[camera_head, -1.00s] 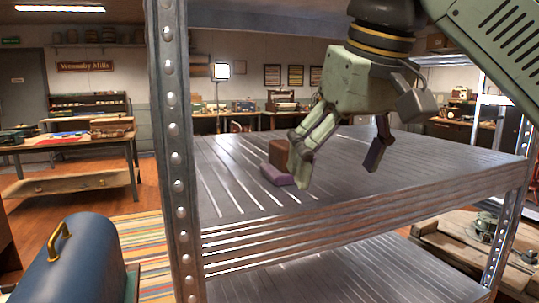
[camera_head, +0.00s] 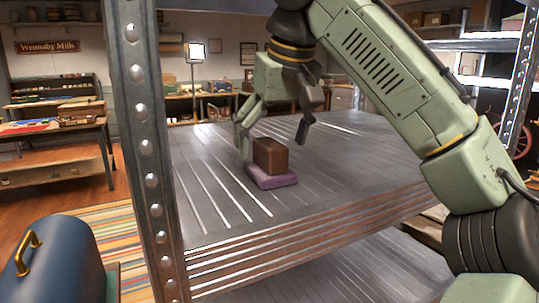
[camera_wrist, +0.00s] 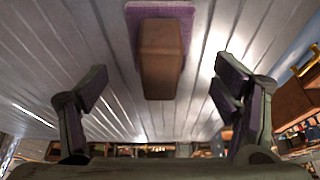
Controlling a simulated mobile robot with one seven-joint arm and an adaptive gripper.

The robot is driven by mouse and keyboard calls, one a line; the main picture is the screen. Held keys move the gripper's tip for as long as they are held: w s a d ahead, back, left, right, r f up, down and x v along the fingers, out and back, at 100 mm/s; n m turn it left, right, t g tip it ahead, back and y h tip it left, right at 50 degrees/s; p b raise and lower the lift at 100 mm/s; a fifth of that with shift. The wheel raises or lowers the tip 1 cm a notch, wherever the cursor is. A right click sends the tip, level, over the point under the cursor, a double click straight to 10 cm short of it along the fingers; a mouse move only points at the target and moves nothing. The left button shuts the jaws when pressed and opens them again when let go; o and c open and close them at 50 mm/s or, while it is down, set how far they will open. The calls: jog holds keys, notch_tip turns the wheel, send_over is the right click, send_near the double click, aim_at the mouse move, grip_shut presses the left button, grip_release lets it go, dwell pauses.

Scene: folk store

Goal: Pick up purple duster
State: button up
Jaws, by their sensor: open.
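The purple duster has a flat purple pad (camera_head: 272,181) with a brown block-shaped handle (camera_head: 271,156) on top. My gripper (camera_head: 272,135) is open and empty, above and behind the duster. In the wrist view the brown handle (camera_wrist: 161,60) lies ahead of the gap between my open fingers (camera_wrist: 165,105), with the purple pad (camera_wrist: 187,18) partly showing beneath it. The fingers look apart from the duster.
A riveted metal post (camera_head: 142,150) stands at the shelf's front left. A blue rounded case with a brass handle (camera_head: 70,260) is at lower left. The shelf around the duster is bare. Another shelf level (camera_head: 330,265) lies below.

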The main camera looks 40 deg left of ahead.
jog(key=shift+w+a+f, duration=0.1)
jog(key=shift+w+a, duration=0.15)
jog(key=shift+a, duration=0.2)
jog(key=x, duration=0.4)
jog(key=shift+w+a+f+p, duration=0.1)
jog(key=shift+f+p, duration=0.25)
jog(key=shift+f, duration=0.05)
jog(key=shift+c, duration=0.3)
jog(key=c, duration=1.2)
